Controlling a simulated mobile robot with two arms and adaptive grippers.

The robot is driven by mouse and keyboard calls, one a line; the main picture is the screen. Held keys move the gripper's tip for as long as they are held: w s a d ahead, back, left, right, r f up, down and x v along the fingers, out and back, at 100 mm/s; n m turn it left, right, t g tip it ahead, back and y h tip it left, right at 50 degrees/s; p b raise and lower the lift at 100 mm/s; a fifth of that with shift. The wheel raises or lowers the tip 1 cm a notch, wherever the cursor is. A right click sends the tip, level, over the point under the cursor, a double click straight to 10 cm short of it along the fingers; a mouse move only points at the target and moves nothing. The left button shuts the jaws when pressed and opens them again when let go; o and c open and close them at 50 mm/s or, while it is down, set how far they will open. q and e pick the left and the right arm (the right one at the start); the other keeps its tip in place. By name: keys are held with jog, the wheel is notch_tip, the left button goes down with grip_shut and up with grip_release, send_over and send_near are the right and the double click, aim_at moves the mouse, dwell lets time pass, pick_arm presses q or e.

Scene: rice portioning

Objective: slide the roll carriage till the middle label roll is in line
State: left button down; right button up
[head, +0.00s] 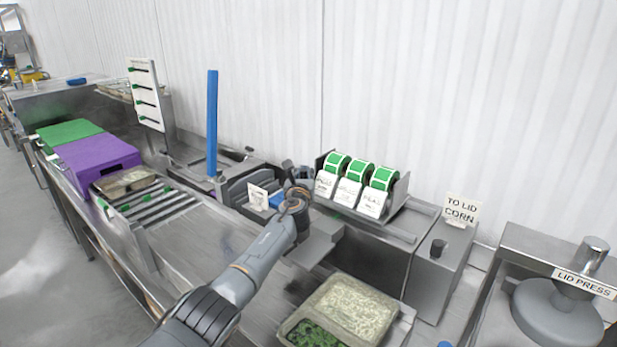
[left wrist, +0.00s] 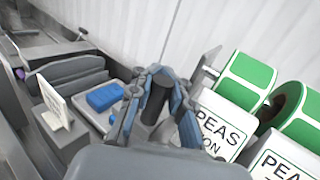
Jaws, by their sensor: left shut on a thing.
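The roll carriage (head: 400,191) is a grey metal rack on a rail at the back of the bench. It holds three green label rolls side by side, each with a white printed label hanging in front. The middle label roll (head: 358,170) stands between the left roll (head: 336,162) and the right roll (head: 383,178). My left gripper (head: 298,183) is at the carriage's left end. In the left wrist view its fingers (left wrist: 158,88) are shut on a dark grey upright knob (left wrist: 153,104). The left roll (left wrist: 246,82) is close to its right, its label reading "PEAS". My right gripper is out of view.
A blue block (left wrist: 104,97) and a small white sign (left wrist: 55,104) stand left of the gripper. A food tray (head: 345,308) lies in front. A "TO LID CORN" sign (head: 461,210) and the lid press (head: 557,310) stand right. The rail (head: 385,230) is bare right of the carriage.

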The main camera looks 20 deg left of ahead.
pick_arm(q)
jog(key=c, duration=1.6)
grip_release()
jog(key=shift+s+a+f, duration=0.15)
jog(key=shift+a+f, duration=0.05)
jog(key=shift+f, duration=0.25)
jog(key=shift+o, duration=0.5)
jog(key=shift+s+r, duration=0.15)
jog(key=shift+s, duration=0.05)
jog(key=shift+s+a+r, duration=0.15)
jog(key=shift+r, duration=0.1)
jog(key=shift+d, duration=0.3)
jog(key=v, duration=1.1)
jog(key=shift+s, duration=0.4)
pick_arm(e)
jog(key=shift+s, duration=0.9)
